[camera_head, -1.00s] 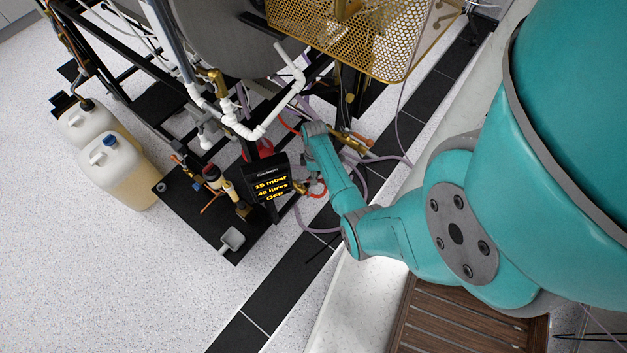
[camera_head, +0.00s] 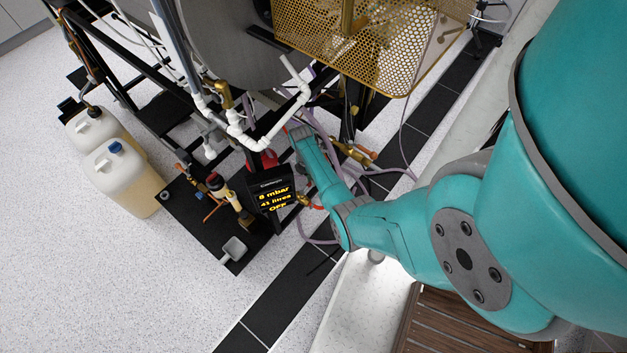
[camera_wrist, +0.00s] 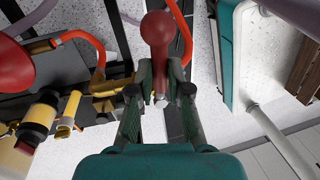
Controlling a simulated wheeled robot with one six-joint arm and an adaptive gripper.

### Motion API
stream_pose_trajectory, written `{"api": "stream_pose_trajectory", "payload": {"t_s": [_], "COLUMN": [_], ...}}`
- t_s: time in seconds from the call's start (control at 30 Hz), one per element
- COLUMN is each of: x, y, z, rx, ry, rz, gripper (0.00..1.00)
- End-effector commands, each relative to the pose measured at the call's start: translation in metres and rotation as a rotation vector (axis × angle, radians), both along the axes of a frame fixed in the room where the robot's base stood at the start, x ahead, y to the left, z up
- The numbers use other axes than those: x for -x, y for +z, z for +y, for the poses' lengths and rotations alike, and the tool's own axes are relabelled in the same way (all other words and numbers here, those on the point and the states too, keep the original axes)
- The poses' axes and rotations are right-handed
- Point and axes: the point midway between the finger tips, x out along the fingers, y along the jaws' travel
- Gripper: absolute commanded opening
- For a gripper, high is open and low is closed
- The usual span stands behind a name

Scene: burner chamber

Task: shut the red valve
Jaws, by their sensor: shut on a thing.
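In the wrist view a red handle with a rounded, ball-like end (camera_wrist: 158,28) stands between the fingers of my gripper (camera_wrist: 160,80). It looks like the red valve's lever. My gripper is shut on it, with a finger on each side of its narrower part. A small pale metal end shows just below the fingertips. The valve's body is not clearly visible. In the head view my arm reaches into the pipework right of the display, and my fingers and the handle are hidden there.
A black display (camera_head: 270,195) reads about 8 mbar, 41 litres, OFF. White pipes (camera_head: 240,130), a gold mesh basket (camera_head: 375,45) and orange hoses (camera_wrist: 90,45) crowd my arm. Another large red part (camera_wrist: 12,65) is at left in the wrist view. Two canisters (camera_head: 125,175) stand left; floor there is clear.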

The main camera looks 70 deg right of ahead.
Motion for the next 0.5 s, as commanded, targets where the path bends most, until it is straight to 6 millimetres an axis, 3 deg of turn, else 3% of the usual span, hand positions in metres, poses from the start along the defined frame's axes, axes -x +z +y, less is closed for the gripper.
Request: {"api": "stream_pose_trajectory", "payload": {"t_s": [0.5], "x": [-0.0054], "y": [-0.0001], "z": [-0.0015], "rx": [0.001], "ry": [0.097], "rz": [-0.001], "gripper": [0.00]}}
